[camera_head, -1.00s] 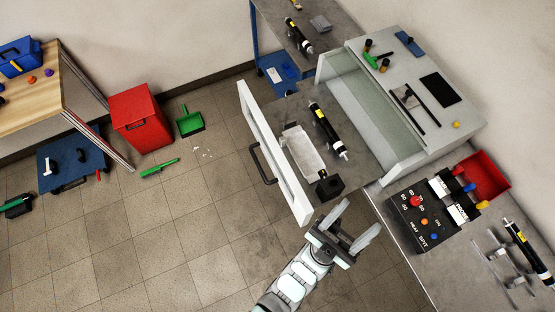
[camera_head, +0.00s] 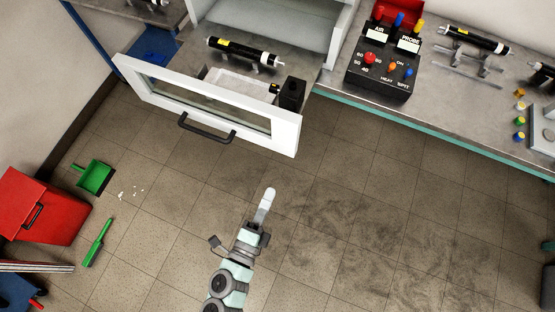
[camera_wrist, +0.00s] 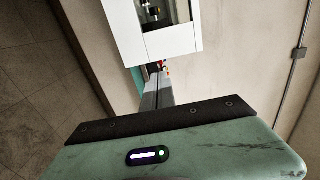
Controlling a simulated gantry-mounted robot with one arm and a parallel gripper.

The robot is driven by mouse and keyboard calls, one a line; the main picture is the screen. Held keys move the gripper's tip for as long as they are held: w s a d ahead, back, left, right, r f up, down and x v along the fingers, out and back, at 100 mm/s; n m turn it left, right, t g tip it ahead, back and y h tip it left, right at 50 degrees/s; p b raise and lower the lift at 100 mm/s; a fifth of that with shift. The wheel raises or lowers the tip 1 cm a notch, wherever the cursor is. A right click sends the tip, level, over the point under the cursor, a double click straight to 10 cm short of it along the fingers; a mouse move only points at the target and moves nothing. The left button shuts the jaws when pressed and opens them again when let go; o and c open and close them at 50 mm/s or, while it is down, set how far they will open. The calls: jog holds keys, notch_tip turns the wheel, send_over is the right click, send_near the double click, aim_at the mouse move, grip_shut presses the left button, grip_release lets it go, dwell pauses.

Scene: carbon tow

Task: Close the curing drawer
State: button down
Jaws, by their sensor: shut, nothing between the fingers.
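The curing drawer stands open, pulled out from the grey cabinet (camera_head: 275,30). Its white front (camera_head: 283,133) has a long window and a black bar handle (camera_head: 207,128) facing the open floor. My gripper (camera_head: 267,196) is shut and empty, over the floor in front of the drawer's right end, apart from front and handle.
Right of the drawer, a bench holds a black control box (camera_head: 384,72) and a second tube (camera_head: 475,39). A red bin (camera_head: 40,205), green dustpan (camera_head: 95,177) and green brush (camera_head: 98,243) are on the floor at left.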

aim_at(292, 143)
jog(key=b+x, duration=0.1)
jog(key=x, duration=1.2)
jog(key=shift+w+d+r+b, duration=0.15)
jog(key=shift+w+d+b, duration=0.1)
jog(key=shift+w+b, duration=0.05)
jog(key=shift+w+d, duration=0.1)
jog(key=shift+w, duration=0.15)
jog(key=shift+w, duration=0.1)
